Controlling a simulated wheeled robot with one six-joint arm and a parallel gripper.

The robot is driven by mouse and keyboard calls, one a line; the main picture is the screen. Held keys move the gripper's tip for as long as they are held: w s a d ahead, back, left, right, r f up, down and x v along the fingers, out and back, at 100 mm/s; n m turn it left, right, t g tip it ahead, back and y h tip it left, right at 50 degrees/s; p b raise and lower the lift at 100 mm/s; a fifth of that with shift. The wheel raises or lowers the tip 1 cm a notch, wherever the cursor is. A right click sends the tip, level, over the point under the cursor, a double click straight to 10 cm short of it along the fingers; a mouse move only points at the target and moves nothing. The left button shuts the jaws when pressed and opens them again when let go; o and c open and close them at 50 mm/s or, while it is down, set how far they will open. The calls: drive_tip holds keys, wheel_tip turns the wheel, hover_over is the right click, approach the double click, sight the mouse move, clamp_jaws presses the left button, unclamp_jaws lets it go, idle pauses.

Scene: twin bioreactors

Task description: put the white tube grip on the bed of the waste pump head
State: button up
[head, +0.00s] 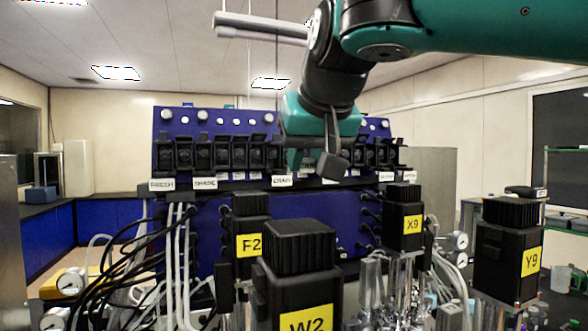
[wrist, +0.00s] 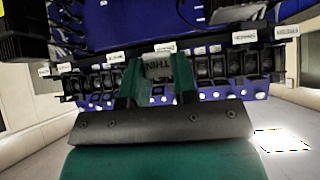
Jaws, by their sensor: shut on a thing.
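My gripper (head: 309,161) hangs in front of the middle of the pump rack in the head view. The pump heads are a row of black units (head: 211,154) with dark beds, on both sides of my gripper. My arm hides some middle ones. The labels are too small to tell which is the waste pump head. The grip appears apart from the beds.
Tall black-capped units F2 (head: 250,245), W2 (head: 300,285), X9 (head: 404,224) and Y9 (head: 508,262) stand in front of the rack. Pale tubes and black cables (head: 118,265) hang at the lower left. Blue cabinets (head: 90,235) are at the far left.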

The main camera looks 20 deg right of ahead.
drive_tip(key=shift+s, duration=0.45)
drive_tip(key=shift+d+f+b, duration=0.1)
drive_tip(key=shift+d+b, duration=0.05)
drive_tip(key=shift+b, duration=0.2)
drive_tip(key=d+b, duration=0.8)
drive_tip(key=d, duration=0.4)
drive_tip(key=shift+n+y, duration=0.3)
drive_tip(key=shift+n, duration=0.1)
drive_tip(key=w+p, duration=0.2)
drive_tip(key=w, duration=0.3)
drive_tip(key=w+p, duration=0.3)
drive_tip(key=w, duration=0.3)
drive_tip(key=w+r+p, duration=0.1)
drive_tip(key=w+p, duration=0.2)
drive_tip(key=w, duration=0.3)
drive_tip(key=shift+w+d, duration=0.1)
drive_tip(key=shift+w+f+p, duration=0.15)
drive_tip(key=shift+f+p, duration=0.2)
drive_tip(key=shift+p, duration=0.1)
drive_tip(key=shift+c, duration=0.3)
drive_tip(key=shift+f, duration=0.15)
clamp_jaws()
drive_tip(key=shift+f, duration=0.1)
